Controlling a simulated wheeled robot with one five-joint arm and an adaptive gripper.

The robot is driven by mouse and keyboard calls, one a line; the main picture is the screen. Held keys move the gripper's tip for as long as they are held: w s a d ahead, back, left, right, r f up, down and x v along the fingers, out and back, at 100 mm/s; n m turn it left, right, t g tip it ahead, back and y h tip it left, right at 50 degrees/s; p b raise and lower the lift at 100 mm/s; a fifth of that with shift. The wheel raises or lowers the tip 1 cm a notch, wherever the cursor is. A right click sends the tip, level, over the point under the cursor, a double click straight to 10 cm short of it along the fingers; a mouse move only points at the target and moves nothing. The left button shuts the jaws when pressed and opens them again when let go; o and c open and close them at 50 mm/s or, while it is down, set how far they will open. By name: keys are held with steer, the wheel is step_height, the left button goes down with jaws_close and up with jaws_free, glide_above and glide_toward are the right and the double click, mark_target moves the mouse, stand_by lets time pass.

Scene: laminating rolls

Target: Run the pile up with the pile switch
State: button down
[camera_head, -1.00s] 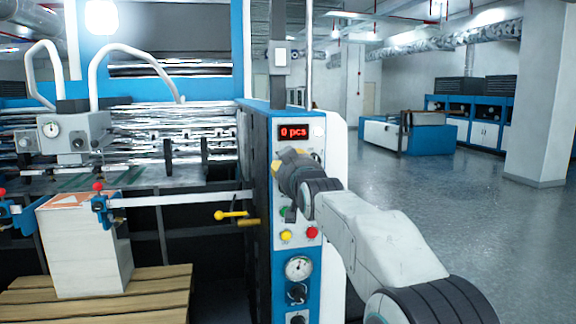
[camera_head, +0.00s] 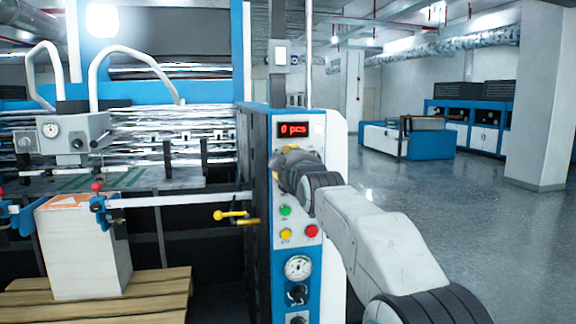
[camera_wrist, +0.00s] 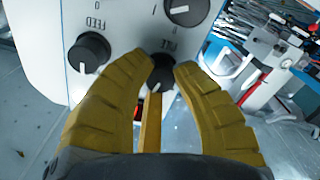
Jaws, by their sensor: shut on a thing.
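The pile switch (camera_wrist: 161,74) is a black round knob under a "PILE" label on the light panel in the wrist view. My gripper (camera_wrist: 160,72) has its two yellow fingers shut on this switch, one on each side. In the head view my gripper (camera_head: 289,153) is at the control panel (camera_head: 262,225), below the red "0 pcs" display (camera_head: 294,130), and it hides the switch. The pile (camera_head: 82,250) is a tall white stack with an orange mark on top. It stands on a wooden pallet (camera_head: 120,298) at the left.
A feed knob (camera_wrist: 88,53) and another black knob (camera_wrist: 188,10) sit close to my fingers. Green (camera_head: 285,210), yellow (camera_head: 286,235) and red (camera_head: 312,231) buttons lie just below my gripper. The floor on the right is open.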

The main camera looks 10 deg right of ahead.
steer(key=shift+f+n, duration=0.15)
steer(key=shift+n, duration=0.95)
steer(key=c, duration=1.3)
jaws_free()
steer(key=shift+w, duration=0.15)
steer(key=o, duration=0.3)
steer(key=shift+o, duration=0.2)
steer(key=s, duration=1.2)
